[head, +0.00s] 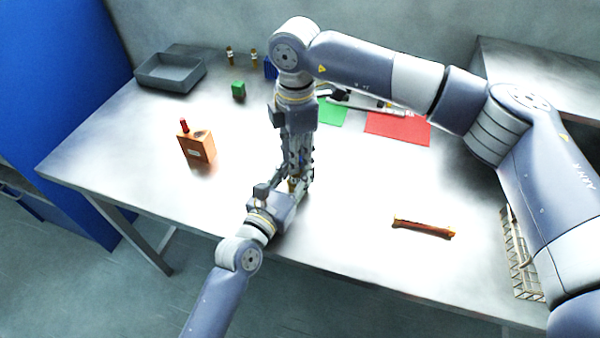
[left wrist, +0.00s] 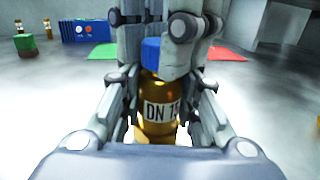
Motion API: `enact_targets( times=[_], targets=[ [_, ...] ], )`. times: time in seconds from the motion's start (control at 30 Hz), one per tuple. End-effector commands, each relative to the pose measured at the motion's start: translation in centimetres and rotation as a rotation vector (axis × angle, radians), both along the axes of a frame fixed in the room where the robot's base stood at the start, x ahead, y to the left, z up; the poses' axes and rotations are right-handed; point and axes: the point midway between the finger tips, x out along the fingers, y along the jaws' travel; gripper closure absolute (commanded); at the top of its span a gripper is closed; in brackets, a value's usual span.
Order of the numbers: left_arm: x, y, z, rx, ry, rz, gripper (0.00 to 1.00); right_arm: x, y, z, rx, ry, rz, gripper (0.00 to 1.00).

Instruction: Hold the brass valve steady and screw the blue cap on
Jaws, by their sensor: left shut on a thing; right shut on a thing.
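The brass valve (left wrist: 158,128), with a white "DN 15" label, stands upright between the fingers of my left gripper (head: 291,186), which is shut on it. In the left wrist view the blue cap (left wrist: 151,53) is at the top of the valve, partly covered by a finger. My right gripper (head: 298,170) points straight down from above and is shut on the cap. I cannot tell whether the cap's thread is engaged. In the head view the grippers hide most of the valve and cap.
A grey tray (head: 170,73), a wooden block (head: 197,149) with a red-topped piece, and a green cube (head: 238,89) are at left. Green (head: 331,114) and red (head: 398,128) mats lie behind. A reddish-brown bar (head: 422,228) and wire rack (head: 518,260) are at right.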

Motion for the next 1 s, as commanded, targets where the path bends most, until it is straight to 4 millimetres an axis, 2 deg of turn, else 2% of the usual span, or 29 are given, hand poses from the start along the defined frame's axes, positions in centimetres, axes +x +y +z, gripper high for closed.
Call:
enact_targets(
  times=[0.03,0.3,0.33,0.4,0.83,1.0],
  targets=[
    [-0.3,-0.4,-0.1,0.002,0.001,-0.008,1.0,0.8,-0.3,0.2,0.001,-0.022,-0.025,1.0],
    [-0.4,-0.5,-0.1,0.001,0.002,-0.011,1.0,0.9,-0.2,0.2,0.004,-0.024,-0.029,1.0],
    [-0.4,-0.5,-0.1,0.001,0.002,-0.011,1.0,0.9,-0.2,0.2,0.004,-0.024,-0.029,0.72],
    [-0.4,-0.5,-0.1,0.001,0.003,-0.011,1.0,0.9,-0.2,0.2,0.005,-0.024,-0.028,0.56],
    [-0.2,-0.3,-0.1,0.0,0.002,-0.006,1.0,0.5,0.0,0.2,0.002,-0.016,-0.019,0.56],
    [-0.2,-0.2,-0.1,0.0,0.002,-0.005,1.0,0.5,0.0,1.6,0.003,-0.017,-0.018,0.56]
  ],
)
